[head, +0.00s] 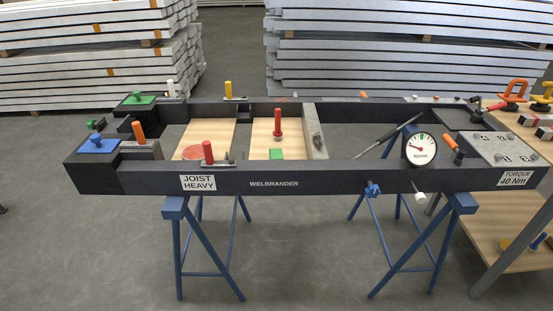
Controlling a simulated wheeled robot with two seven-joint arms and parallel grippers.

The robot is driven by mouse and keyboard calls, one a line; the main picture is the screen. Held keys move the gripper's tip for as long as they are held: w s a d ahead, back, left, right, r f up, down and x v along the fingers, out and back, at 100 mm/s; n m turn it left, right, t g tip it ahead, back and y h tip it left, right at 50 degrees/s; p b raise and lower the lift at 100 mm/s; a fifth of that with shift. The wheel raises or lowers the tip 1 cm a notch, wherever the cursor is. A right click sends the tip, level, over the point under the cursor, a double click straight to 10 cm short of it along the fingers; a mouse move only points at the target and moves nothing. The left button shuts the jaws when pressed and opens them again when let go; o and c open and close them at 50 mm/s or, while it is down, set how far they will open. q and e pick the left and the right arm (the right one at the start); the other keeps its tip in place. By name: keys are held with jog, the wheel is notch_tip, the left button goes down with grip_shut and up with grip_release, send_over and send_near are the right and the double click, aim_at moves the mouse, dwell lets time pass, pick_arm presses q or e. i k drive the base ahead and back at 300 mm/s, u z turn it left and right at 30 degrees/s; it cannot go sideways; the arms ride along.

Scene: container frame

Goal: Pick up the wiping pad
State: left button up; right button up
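No thing in the head view is clearly marked as the wiping pad. A flat blue pad with a knob (97,145) lies on the frame's near left corner. A similar green pad with a knob (139,99) lies on the far left corner. I cannot tell which of these is the wiping pad. Neither of my grippers is in view.
The dark frame (340,180) stands on blue trestles (210,245). Upright red, orange and yellow handles line its beams. A gauge (421,149) sits on the near beam. Orange-handled (515,87) and yellow tools lie at right by a wooden shelf (500,225). Stacked beams stand behind.

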aim_at(275, 153)
jog(key=z, duration=1.85)
jog(key=i, duration=1.15)
jog(key=u, duration=3.5)
